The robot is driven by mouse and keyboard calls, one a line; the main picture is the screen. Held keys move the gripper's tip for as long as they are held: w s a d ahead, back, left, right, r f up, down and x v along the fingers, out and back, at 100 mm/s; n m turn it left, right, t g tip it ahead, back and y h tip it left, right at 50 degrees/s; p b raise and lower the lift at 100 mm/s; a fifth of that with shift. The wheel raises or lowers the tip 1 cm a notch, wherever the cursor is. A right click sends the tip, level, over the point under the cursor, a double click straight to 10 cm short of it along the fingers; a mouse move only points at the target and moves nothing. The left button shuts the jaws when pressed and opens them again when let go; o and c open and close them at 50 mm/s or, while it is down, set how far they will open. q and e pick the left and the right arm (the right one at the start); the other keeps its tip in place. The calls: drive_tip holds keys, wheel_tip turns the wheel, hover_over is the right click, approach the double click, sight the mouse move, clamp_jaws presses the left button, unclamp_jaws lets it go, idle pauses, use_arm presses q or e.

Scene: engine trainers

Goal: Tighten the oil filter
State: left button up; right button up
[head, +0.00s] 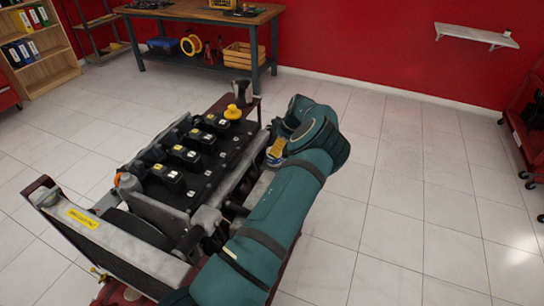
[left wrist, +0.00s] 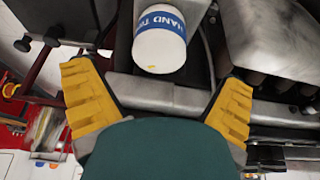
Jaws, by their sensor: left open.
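The oil filter (left wrist: 160,45) is a white cylinder with a blue band and partly readable print, "HAND TI…". It shows at the top middle of the left wrist view, mounted at the engine's side. My left gripper (left wrist: 158,80) is open, its yellow ridged fingers spread wide to either side of the filter's near end, with gaps on both sides. In the head view the left gripper (head: 276,150) is at the engine's right side, mostly hidden behind my green arm. The engine trainer (head: 190,170) stands in the middle. My right gripper is not in view.
A metal pipe (left wrist: 165,97) crosses behind the fingers in the left wrist view. The engine has a yellow cap (head: 232,112) on top and a radiator (head: 110,235) at the near end. A workbench (head: 200,12) stands at the back.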

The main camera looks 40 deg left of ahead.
use_arm(q)
drive_tip(key=x, duration=0.6)
drive_tip(key=shift+a+f, duration=0.2)
drive_tip(key=shift+f, duration=0.15)
drive_tip(key=c, duration=1.2)
